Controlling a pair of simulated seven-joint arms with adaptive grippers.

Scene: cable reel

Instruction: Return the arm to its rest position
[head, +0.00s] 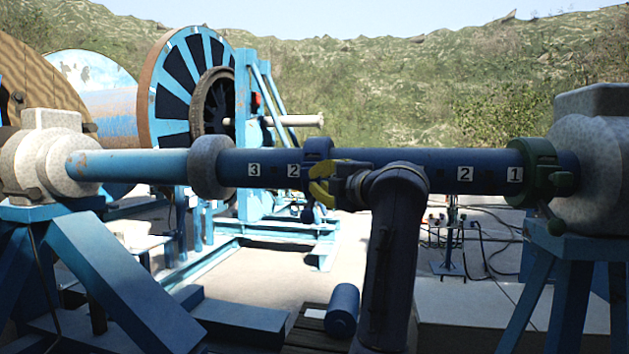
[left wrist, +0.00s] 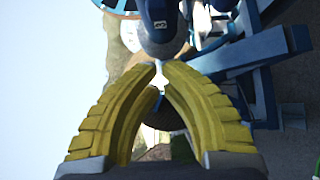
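My left arm (head: 390,260) rises from the bottom of the head view, right of the middle, and bends left at the top. My left gripper (head: 322,185), with yellow ridged fingers, is in front of the dark blue shaft, beside a blue collar (head: 318,150). I cannot tell whether it touches the collar. In the left wrist view the two curved fingertips (left wrist: 160,66) come close together with a narrow light gap. No held thing shows clearly between them. My right gripper is not in view.
The horizontal shaft (head: 430,160) with number labels spans the front between two grey end housings (head: 45,165) on stands. A green collar (head: 535,175) is at its right. Large cable reels (head: 187,85) stand back left. A blue roller (head: 342,308) lies below. Open concrete (head: 265,275) shows behind.

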